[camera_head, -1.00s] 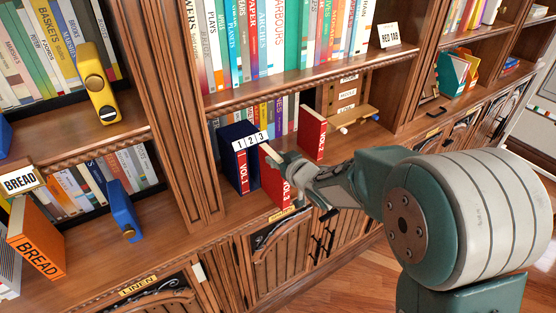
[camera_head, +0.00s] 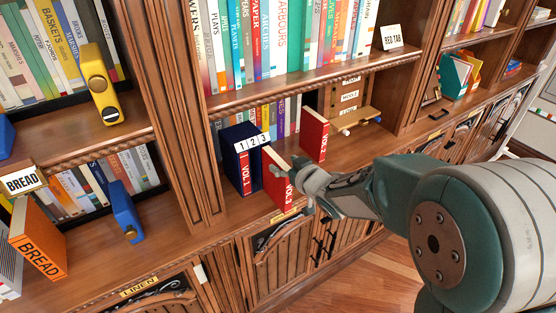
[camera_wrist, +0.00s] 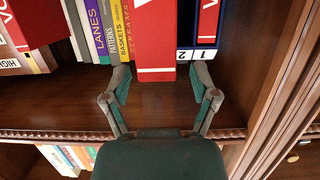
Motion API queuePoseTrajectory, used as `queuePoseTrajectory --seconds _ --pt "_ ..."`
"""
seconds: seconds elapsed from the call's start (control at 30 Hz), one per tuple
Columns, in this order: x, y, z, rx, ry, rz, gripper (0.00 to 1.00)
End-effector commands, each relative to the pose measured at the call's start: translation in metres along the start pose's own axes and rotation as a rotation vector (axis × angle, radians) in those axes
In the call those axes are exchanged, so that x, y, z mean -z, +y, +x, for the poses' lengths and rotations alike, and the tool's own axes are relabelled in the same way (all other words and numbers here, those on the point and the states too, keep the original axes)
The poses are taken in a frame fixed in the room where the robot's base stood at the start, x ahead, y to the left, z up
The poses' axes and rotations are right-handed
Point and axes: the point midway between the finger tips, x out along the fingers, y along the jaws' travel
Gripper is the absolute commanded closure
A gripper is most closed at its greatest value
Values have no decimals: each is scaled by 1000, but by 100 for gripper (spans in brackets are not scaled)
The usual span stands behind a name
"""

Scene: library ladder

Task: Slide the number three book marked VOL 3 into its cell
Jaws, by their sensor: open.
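A dark blue case (camera_head: 229,143) with cells labelled 1, 2, 3 stands on the shelf; it also shows in the wrist view (camera_wrist: 186,70). A red VOL 1 book (camera_head: 246,181) is in its cell 1. A red book (camera_head: 274,185), its VOL number partly hidden, stands upright at the 3 end and sticks out in front of the case. It also shows in the wrist view (camera_wrist: 155,40); how deep it sits is hidden. My gripper (camera_head: 298,178) is open and empty just in front of this book, fingers spread wider than it in the wrist view (camera_wrist: 160,82).
Another red book (camera_head: 314,135), marked VOL, stands upright to the right of the case. Small books line the shelf back. A wooden rack (camera_head: 352,105) is farther right. A wooden upright (camera_head: 180,130) bounds the bay at left.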

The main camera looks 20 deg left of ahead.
Motion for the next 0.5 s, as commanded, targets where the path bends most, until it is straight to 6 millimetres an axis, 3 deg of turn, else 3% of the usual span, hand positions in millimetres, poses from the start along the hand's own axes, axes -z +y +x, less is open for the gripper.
queuePoseTrajectory --seconds 0.2,0.5 --pt "1 1 -48 -3 3 0 24" --pt "0 0 -80 -1 2 0 24"
